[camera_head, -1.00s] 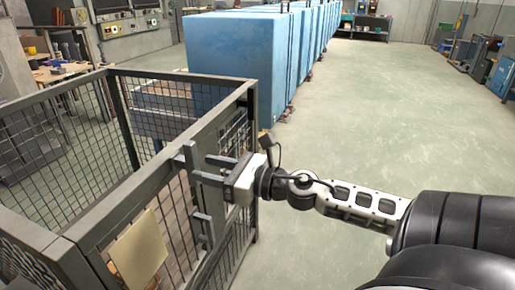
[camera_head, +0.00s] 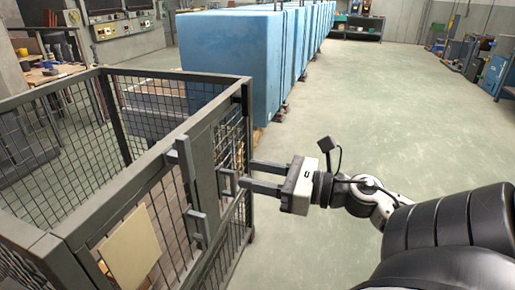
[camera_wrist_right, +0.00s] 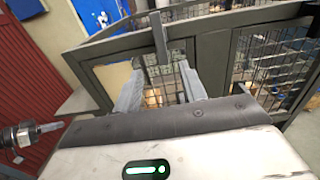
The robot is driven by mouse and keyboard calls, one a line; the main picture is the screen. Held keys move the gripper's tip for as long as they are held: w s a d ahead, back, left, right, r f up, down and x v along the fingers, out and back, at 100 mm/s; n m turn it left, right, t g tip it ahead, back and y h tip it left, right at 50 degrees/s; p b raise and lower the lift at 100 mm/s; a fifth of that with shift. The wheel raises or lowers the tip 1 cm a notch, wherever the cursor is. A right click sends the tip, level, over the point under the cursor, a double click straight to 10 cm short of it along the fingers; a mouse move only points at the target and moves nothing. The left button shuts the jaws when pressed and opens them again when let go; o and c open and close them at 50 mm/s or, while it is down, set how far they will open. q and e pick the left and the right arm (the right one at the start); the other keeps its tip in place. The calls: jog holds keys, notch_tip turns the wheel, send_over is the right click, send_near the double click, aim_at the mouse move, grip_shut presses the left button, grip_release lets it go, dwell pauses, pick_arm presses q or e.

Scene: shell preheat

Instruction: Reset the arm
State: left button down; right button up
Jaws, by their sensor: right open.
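My right gripper (camera_head: 262,177) is open and empty in the head view. Its two fingers point left at the grey mesh cage (camera_head: 78,226), just right of the cage's latch handle (camera_head: 228,183). I cannot tell whether a fingertip touches the cage. In the right wrist view the two spread fingers (camera_wrist_right: 160,90) show, with the cage's grey frame (camera_wrist_right: 215,20) and a vertical bar (camera_wrist_right: 159,38) beyond them.
A cream plate (camera_head: 130,250) hangs on the cage's side. A row of large blue blocks (camera_head: 232,65) stands behind the cage. The floor (camera_head: 390,110) to the right is clear. Shelves and equipment (camera_head: 490,72) line the far right. A red corrugated surface (camera_wrist_right: 38,60) shows in the wrist view.

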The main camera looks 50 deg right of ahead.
pick_arm(q)
jog(key=shift+f, duration=0.15)
pick_arm(e)
jog(key=a+f+m+h+p, duration=0.35)
jog(key=f+m+h, duration=0.5)
jog(key=m, duration=1.55)
pick_arm(q)
jog(key=shift+a+r+g+p, duration=0.15)
jog(key=shift+r+p, duration=0.1)
jog(key=shift+r, duration=0.2)
jog(key=shift+a+r+g+p, duration=0.1)
jog(key=shift+r+g+p, duration=0.1)
jog(key=shift+r, duration=0.2)
pick_arm(e)
jog(key=s+a+f+m+g+y, duration=0.2)
jog(key=a+f+m+g, duration=0.1)
jog(key=a+f+m, duration=0.2)
jog(key=s+a+f+m+g+y, duration=0.2)
jog(key=a+f+m, duration=0.4)
jog(key=a+m, duration=0.3)
jog(key=a+y, duration=0.1)
jog(key=a, duration=0.3)
jog(key=shift+a+f+m+g, duration=0.15)
jog(key=shift+f+m+g, duration=0.15)
jog(key=shift+g, duration=0.1)
jog(key=shift+s, duration=0.1)
